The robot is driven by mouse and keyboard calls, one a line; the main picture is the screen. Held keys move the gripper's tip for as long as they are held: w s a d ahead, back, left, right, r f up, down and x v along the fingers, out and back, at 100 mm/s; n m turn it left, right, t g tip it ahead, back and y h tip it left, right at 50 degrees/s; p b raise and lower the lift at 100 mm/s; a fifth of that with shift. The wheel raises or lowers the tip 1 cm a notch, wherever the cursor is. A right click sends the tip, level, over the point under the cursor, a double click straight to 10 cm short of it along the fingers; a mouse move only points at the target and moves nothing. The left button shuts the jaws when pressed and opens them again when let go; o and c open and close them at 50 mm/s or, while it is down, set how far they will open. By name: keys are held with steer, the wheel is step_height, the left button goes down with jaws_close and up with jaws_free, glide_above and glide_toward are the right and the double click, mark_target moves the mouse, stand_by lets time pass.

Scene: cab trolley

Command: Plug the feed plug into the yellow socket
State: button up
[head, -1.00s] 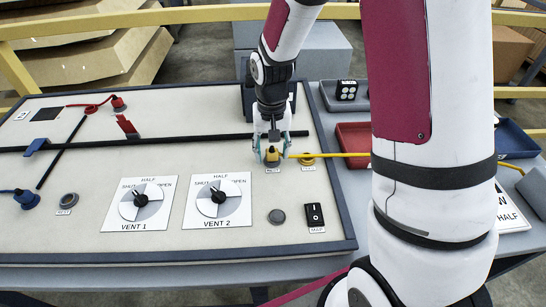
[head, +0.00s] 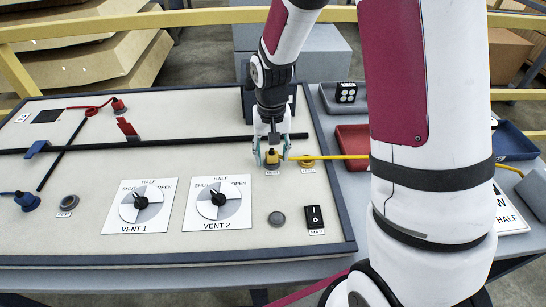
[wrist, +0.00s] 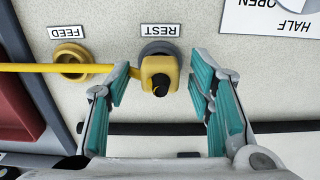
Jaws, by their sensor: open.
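The feed plug (head: 272,159) is a yellow block with a yellow cable. It sits at the grey socket labelled REST (wrist: 160,48), and the wrist view shows the plug (wrist: 158,76) with a black round part on top. The yellow socket (wrist: 72,66), labelled FEED, is beside it and also shows in the head view (head: 306,163). The cable passes across this socket. My gripper (head: 272,155) is open, with its teal finger pads on either side of the plug. In the wrist view gaps show between the pads and the plug.
Black bars cross the panel behind the plug. Two vent dials (head: 140,204) (head: 219,199), a grey button (head: 277,218) and a black switch (head: 314,216) are nearer the front. A red tray (head: 352,140) and a blue tray (head: 512,142) stand to the right.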

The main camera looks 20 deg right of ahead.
mark_target(272, 153)
jaws_close()
steer(key=shift+r, duration=0.1)
steer(key=shift+r+p, duration=2.05)
steer(key=shift+r, duration=0.9)
